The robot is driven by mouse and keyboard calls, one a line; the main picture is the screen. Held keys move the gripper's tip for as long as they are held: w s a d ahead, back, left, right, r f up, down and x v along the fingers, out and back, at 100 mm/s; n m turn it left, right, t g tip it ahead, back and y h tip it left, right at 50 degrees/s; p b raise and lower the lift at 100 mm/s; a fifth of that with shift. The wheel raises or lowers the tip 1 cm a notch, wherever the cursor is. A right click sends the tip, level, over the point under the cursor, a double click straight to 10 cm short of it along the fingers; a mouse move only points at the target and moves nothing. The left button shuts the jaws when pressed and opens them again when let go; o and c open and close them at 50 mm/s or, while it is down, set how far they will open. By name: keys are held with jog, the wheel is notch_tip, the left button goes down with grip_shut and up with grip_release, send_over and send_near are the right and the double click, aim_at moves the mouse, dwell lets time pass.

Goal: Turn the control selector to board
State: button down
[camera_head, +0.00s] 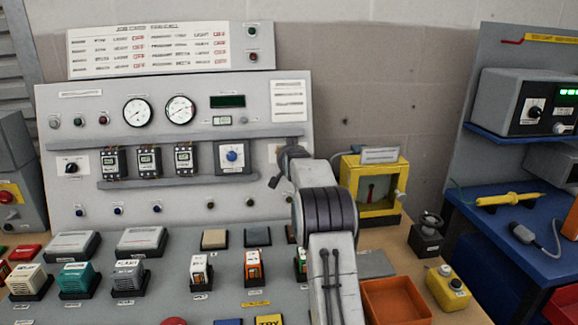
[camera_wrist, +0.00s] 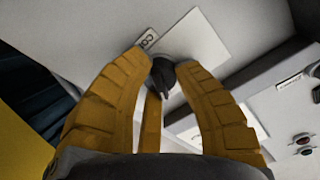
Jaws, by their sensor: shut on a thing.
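The control selector (camera_wrist: 162,72) is a small black knob on a white plate (camera_wrist: 200,40), seen in the wrist view. A partly covered label beginning "CO" (camera_wrist: 148,39) sits beside it. The yellow fingers of my gripper (camera_wrist: 164,66) are closed around the knob. The knob's narrow end points down in that picture. The position marks cannot be read. In the head view my arm reaches the right part of the grey panel (camera_head: 255,120), hiding the knob and the fingers.
A shelf (camera_head: 150,183) with several small devices crosses the panel. A blue-knobbed box (camera_head: 232,155) is left of my arm. A yellow-framed box (camera_head: 378,185) and an orange tray (camera_head: 397,300) stand to its right. A blue bench (camera_head: 500,225) is at far right.

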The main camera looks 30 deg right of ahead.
jog(key=shift+n, duration=0.3)
jog(key=c, duration=0.9)
grip_release()
jog(key=shift+w, duration=0.1)
jog(key=shift+o, duration=0.2)
jog(key=v, duration=1.2)
